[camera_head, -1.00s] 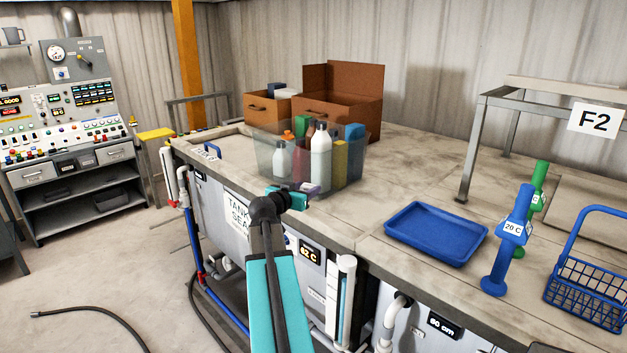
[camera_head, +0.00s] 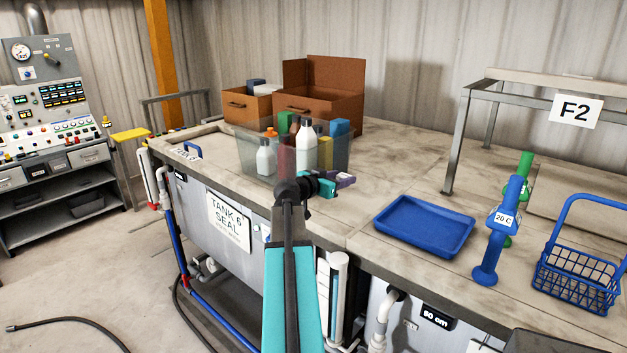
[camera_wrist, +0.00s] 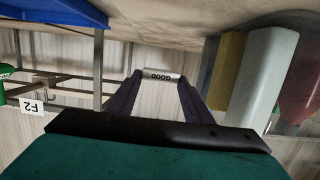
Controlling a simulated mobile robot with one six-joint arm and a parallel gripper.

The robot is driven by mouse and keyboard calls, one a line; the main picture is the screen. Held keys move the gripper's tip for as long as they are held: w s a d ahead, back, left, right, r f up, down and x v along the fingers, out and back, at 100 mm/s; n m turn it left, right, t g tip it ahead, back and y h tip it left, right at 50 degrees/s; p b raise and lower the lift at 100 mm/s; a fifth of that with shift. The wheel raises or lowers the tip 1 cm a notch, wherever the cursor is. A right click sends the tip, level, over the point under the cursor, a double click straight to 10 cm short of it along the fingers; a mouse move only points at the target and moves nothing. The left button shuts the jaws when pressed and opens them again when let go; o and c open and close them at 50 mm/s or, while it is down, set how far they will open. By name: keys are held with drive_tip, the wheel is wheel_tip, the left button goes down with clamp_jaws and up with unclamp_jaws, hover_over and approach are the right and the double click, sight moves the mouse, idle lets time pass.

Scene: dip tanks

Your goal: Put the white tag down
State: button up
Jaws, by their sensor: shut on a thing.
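The white tag (camera_wrist: 158,74) is a small pale piece with dark lettering that reads "GOOD", upside down in the wrist view. My gripper (camera_head: 345,180) has purple fingers and is shut on the tag, which sits between the fingertips in the wrist view. In the head view the gripper is over the worktop, just right of the clear bin (camera_head: 262,160) and left of the blue tray (camera_head: 425,226). The tag is too small to make out in the head view.
The clear bin holds several bottles. Brown boxes (camera_head: 322,108) stand behind it. A blue thermometer-like stand (camera_head: 497,235), a green one (camera_head: 523,166) and a blue wire basket (camera_head: 577,283) are at the right. The worktop (camera_head: 400,165) behind the tray is bare.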

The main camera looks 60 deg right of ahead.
sight(337, 209)
drive_tip(key=shift+w+f, duration=0.1)
wheel_tip(337, 209, down, 4)
drive_tip(key=shift+w+a+p, duration=0.15)
drive_tip(key=shift+p, duration=0.75)
drive_tip(key=shift+f, duration=0.8)
drive_tip(key=shift+f, duration=0.1)
drive_tip(key=shift+f+p, duration=0.95)
drive_tip(key=shift+f, duration=1.05)
drive_tip(key=shift+f, duration=0.15)
